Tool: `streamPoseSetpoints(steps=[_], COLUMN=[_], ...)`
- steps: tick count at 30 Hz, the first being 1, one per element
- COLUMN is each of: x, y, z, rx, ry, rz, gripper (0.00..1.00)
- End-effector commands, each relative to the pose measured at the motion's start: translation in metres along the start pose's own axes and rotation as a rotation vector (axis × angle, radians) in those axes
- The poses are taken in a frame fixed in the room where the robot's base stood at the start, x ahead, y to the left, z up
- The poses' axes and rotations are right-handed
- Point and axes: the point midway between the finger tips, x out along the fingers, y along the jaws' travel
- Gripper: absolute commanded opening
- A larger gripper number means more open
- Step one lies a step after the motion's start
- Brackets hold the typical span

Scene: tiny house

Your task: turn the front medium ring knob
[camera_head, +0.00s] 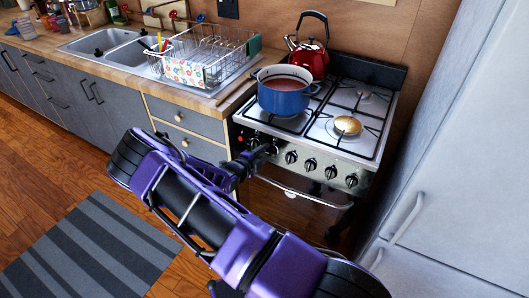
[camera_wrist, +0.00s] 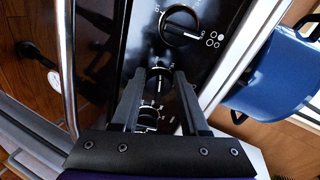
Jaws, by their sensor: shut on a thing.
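The stove's front panel (camera_head: 281,169) carries a row of black knobs, with several visible to the right of my gripper (camera_head: 262,153). My gripper reaches the left part of the row. In the wrist view my gripper (camera_wrist: 158,82) has its fingers closed around a dark knob (camera_wrist: 160,76), which they largely hide. Another knob (camera_wrist: 182,24) with a white pointer line and a printed dial sits beyond the fingertips, apart from them.
A blue pot (camera_head: 284,97) stands on the stove's front left burner, close above the panel. A red kettle (camera_head: 308,60) stands behind it. The oven handle (camera_head: 291,190) runs below the knobs. The fridge (camera_head: 440,150) stands at the right.

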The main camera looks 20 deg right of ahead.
Motion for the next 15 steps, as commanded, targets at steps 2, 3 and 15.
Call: streamPoseSetpoints(steps=[2, 3, 15], x=[0.0001, 0.0001, 0.0005], y=[0.0017, 0.0020, 0.0041], z=[-0.0004, -0.0005, -0.0012], rx=[-0.054, -0.078, -0.221], ry=[0.001, 0.001, 0.001], rz=[-0.003, -0.005, -0.015], gripper=[0.00, 0.00, 0.00])
